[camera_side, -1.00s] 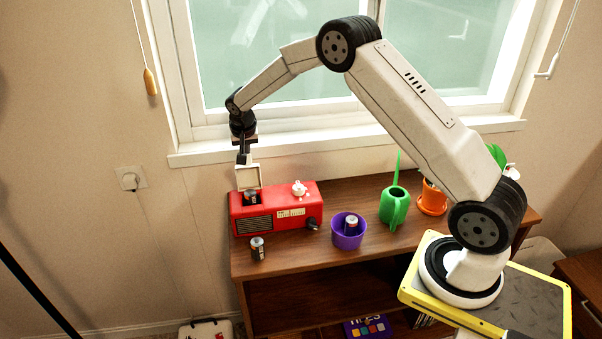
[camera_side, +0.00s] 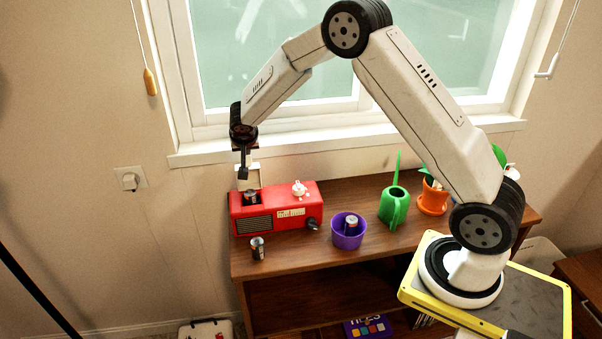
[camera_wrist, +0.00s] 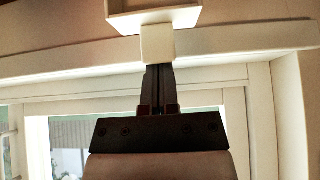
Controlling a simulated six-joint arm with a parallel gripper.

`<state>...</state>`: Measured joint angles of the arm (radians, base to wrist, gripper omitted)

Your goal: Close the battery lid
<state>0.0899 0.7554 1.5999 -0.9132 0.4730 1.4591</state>
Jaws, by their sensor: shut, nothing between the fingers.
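The red radio (camera_side: 292,209) sits on the wooden hutch top with its battery compartment open at the top left. The cream battery lid (camera_side: 253,178) stands raised at the back of that opening, and a dark battery (camera_side: 250,197) shows below it. My gripper (camera_side: 243,173) is shut and empty, pointing down at the lid's upper left part; contact is unclear. In the wrist view my narrow dark fingers (camera_wrist: 158,80) end at a small cream block (camera_wrist: 157,43), just below the cream lid (camera_wrist: 150,18). The block covers the fingertips.
A loose battery (camera_side: 257,248) stands in front of the radio. A purple bowl (camera_side: 348,240) holds another battery (camera_side: 351,224). A green watering can (camera_side: 394,206) and an orange pot (camera_side: 433,198) stand to the right. The window sill (camera_side: 330,146) runs behind.

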